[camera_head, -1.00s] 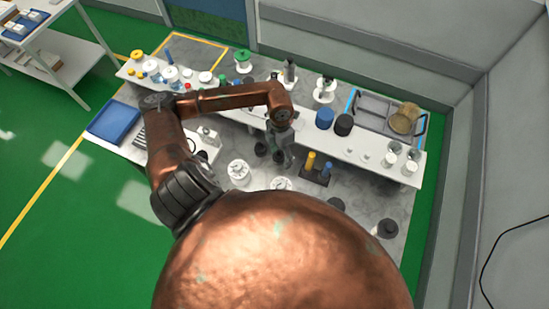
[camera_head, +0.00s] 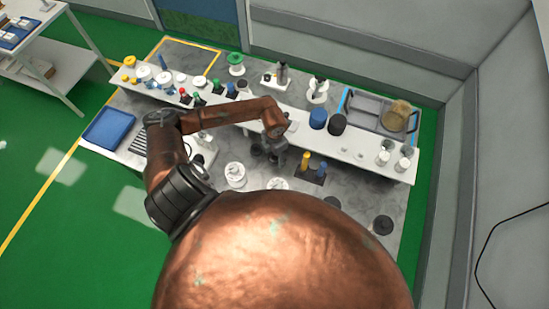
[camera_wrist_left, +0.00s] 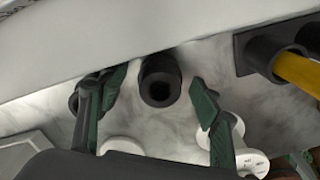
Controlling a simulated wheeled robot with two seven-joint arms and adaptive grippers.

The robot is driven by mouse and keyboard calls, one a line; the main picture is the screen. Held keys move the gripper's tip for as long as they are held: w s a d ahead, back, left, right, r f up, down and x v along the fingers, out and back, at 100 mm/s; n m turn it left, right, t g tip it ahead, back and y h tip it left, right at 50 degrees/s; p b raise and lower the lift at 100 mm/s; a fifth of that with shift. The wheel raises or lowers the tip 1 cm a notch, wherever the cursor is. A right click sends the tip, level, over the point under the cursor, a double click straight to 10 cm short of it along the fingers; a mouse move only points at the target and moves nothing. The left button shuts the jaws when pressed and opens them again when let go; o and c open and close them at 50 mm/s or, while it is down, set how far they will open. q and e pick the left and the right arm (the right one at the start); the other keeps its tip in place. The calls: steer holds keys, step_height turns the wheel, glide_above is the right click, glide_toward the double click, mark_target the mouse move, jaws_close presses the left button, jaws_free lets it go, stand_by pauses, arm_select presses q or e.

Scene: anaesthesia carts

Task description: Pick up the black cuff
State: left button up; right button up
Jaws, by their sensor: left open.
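A black cuff (camera_wrist_left: 160,79), a short thick ring with an open hole, stands on the grey marbled worktop in the left wrist view. My left gripper (camera_wrist_left: 158,98) is open, with its green-tipped fingers apart on either side of the cuff; contact cannot be made out. A second dark round piece (camera_wrist_left: 73,103) is partly hidden behind the left finger. In the head view my left gripper (camera_head: 277,157) hangs low over the worktop, just in front of the raised white shelf. A dark piece (camera_head: 256,150) shows just left of it there. My right gripper is not in view.
The white shelf (camera_wrist_left: 90,35) edge runs close behind the cuff. A black holder (camera_head: 311,175) with yellow and blue cylinders stands to the right.

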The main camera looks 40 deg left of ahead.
arm_select(q)
steer(key=shift+c, duration=0.5)
steer(key=c, duration=1.2)
steer(key=shift+o, duration=0.2)
steer(key=shift+r, duration=0.1)
